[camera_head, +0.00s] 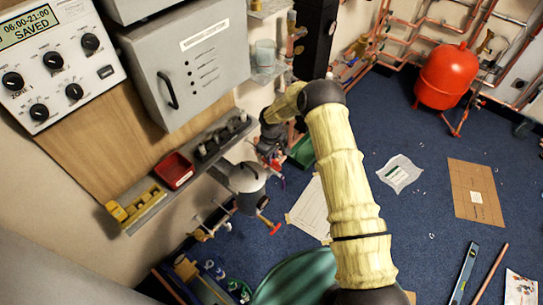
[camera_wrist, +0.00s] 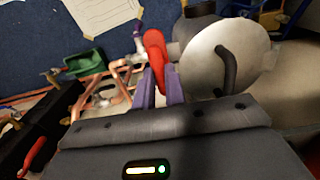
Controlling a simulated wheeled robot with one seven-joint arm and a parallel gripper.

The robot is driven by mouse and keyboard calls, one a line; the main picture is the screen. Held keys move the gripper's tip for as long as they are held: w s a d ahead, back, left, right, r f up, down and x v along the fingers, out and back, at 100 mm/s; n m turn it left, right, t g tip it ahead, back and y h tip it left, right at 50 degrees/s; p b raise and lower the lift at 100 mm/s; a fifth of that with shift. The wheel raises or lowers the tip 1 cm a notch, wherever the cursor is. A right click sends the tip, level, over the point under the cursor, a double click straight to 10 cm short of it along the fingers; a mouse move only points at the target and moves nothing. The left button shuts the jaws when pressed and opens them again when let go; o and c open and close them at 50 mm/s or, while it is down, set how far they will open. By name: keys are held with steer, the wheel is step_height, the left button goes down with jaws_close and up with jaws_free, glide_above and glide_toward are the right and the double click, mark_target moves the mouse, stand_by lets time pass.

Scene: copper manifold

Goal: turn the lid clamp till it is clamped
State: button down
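The lid clamp's red handle (camera_wrist: 156,52) stands beside the round metal lid (camera_wrist: 208,66) in the wrist view. My gripper (camera_wrist: 160,88) has its two purple fingers close together, one on each side of the handle, with the red filling the narrow gap. It looks shut on the handle; the contact itself is partly hidden. The lid has a curved black handle (camera_wrist: 228,66). In the head view the grey vessel with its lid (camera_head: 247,178) stands below the wall shelf, and my gripper (camera_head: 272,152) is just above and right of it, its fingers hard to make out.
A shelf (camera_head: 150,208) with a red tray (camera_head: 175,170) runs along the wall at left. A green bin (camera_wrist: 84,64) and copper pipes lie beside the gripper. A red tank (camera_head: 442,75) stands at back right. Blue floor with papers and tools lies right of my arm.

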stand_by(0.4)
steer(key=m+b, duration=0.2)
steer(key=m, duration=0.2)
steer(key=shift+f, duration=0.1)
steer(key=m+b, duration=0.2)
steer(key=m, duration=0.2)
steer(key=shift+w+m, duration=0.1)
steer(key=shift+m, duration=0.2)
steer(key=m+b, duration=0.1)
steer(key=m, duration=0.3)
steer(key=shift+m, duration=0.3)
steer(key=m, duration=0.4)
steer(key=shift+m, duration=0.3)
steer(key=c, duration=1.5)
jaws_free()
steer(key=shift+o, duration=0.2)
steer(key=shift+r, duration=0.2)
